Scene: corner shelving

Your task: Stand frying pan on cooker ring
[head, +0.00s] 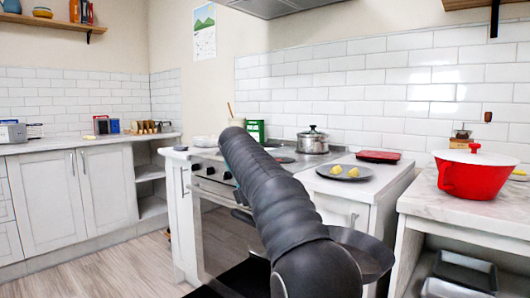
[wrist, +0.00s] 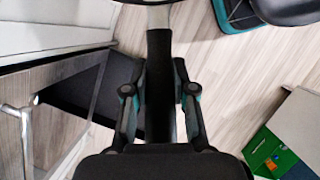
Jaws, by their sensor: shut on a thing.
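My gripper (wrist: 160,88) is shut on the dark handle of the frying pan (head: 372,256), which lies between its two fingers in the wrist view. Only the near edge of the pan shows at the top of the wrist view. In the head view the pan is held low, in front of the counter unit right of the cooker, partly hidden by my arm; my gripper is hidden there. The cooker (head: 212,178) stands behind my arm. A dark ring (head: 284,159) shows on its top, and other rings are hidden or unclear.
A lidded steel pot (head: 312,141) stands at the cooker's back right. A dark plate with yellow pieces (head: 345,173) and a red flat item (head: 378,156) are on the counter beside it. A red pot (head: 472,173) stands on the right counter. A hood (head: 268,6) hangs above.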

